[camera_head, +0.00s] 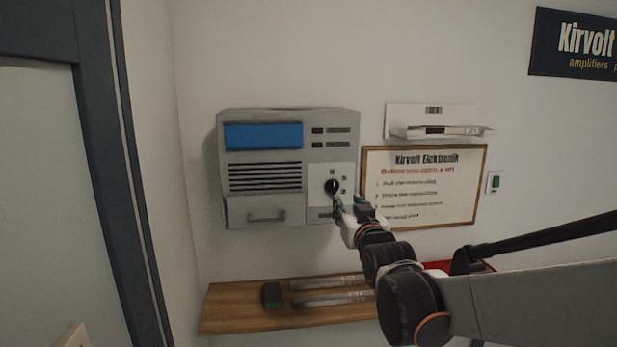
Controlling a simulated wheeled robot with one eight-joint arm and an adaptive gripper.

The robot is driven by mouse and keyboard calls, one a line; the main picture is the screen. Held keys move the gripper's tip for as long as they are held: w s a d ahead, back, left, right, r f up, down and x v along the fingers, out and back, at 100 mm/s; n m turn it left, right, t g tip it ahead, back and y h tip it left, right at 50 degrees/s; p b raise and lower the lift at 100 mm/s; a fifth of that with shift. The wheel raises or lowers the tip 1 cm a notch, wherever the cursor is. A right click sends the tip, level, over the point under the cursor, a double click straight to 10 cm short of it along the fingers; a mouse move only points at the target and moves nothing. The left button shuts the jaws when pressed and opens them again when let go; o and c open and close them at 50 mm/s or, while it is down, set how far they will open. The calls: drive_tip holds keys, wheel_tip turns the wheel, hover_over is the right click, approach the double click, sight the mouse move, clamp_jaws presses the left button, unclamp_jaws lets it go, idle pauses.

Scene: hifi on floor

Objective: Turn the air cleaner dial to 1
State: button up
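The air cleaner (265,150) is a grey box on the wall, with a blue panel at its upper left and dark vent slots below. Its dial (332,186) is a small black knob on a pale plate at the lower right, with small marks above and to the right of it. Which mark the dial points to is too small to tell. My gripper (338,203) is at the dial's lower edge, reaching up from the lower right. It hides the lower part of the plate. Whether its fingers touch the dial or are open cannot be made out.
A framed notice (425,187) hangs right of the air cleaner, behind my arm. A small shelf (440,132) sits above it and a green switch (495,182) to its right. Below, a wooden shelf (235,305) holds metal bars and a dark green object (271,295).

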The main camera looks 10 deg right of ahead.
sight(334, 187)
drive_tip(key=w+p, duration=0.2)
drive_tip(key=w, duration=1.1)
drive_tip(key=shift+w, duration=0.4)
clamp_jaws()
